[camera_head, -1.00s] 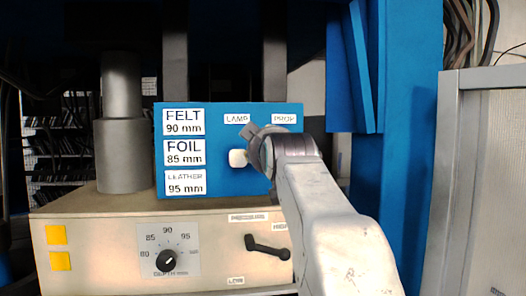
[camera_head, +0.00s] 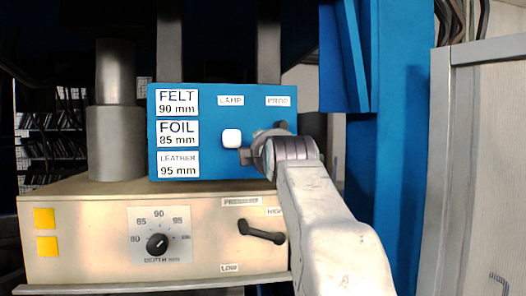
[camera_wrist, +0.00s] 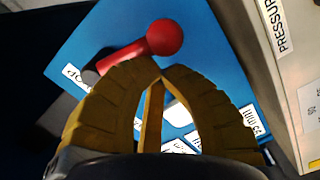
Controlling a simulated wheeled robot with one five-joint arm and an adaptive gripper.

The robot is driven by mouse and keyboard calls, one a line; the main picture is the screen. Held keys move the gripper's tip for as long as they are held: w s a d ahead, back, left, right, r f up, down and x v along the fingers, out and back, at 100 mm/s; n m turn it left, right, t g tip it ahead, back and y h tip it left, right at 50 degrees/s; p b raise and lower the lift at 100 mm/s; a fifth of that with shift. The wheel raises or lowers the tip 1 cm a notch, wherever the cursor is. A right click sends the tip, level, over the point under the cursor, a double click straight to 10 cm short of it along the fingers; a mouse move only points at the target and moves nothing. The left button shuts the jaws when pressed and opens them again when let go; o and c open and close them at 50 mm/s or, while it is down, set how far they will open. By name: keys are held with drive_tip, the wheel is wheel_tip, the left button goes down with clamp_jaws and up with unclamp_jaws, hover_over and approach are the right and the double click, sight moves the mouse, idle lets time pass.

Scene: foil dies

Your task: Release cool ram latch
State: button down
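A lever with a red ball knob (camera_wrist: 165,37) stands on the blue panel (camera_wrist: 95,40) in the wrist view, its base beside an upside-down PROP label (camera_wrist: 72,76). I take this lever for the latch. My gripper's two ochre fingers (camera_wrist: 163,76) meet at the tips, just below the knob in the picture, with nothing visible between them. Whether they touch the lever I cannot tell. In the head view my wrist (camera_head: 285,153) is in front of the panel below the PROP label (camera_head: 278,101) and hides the red knob.
A white lamp button (camera_head: 232,138) is left of my wrist. Below, the cream housing (camera_head: 90,235) bears a depth dial (camera_head: 157,244) and a black pressure lever (camera_head: 262,232). A grey ram cylinder (camera_head: 116,140) is at left. A blue column (camera_head: 395,150) and grey-framed panel (camera_head: 490,170) bound the right.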

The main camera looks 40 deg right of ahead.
drive_tip(key=shift+s+d+f+n, duration=0.2)
drive_tip(key=shift+d+f+n, duration=0.1)
drive_tip(key=shift+d+n, duration=0.15)
drive_tip(key=shift+f+b, duration=0.1)
drive_tip(key=shift+b, duration=0.2)
idle(0.4)
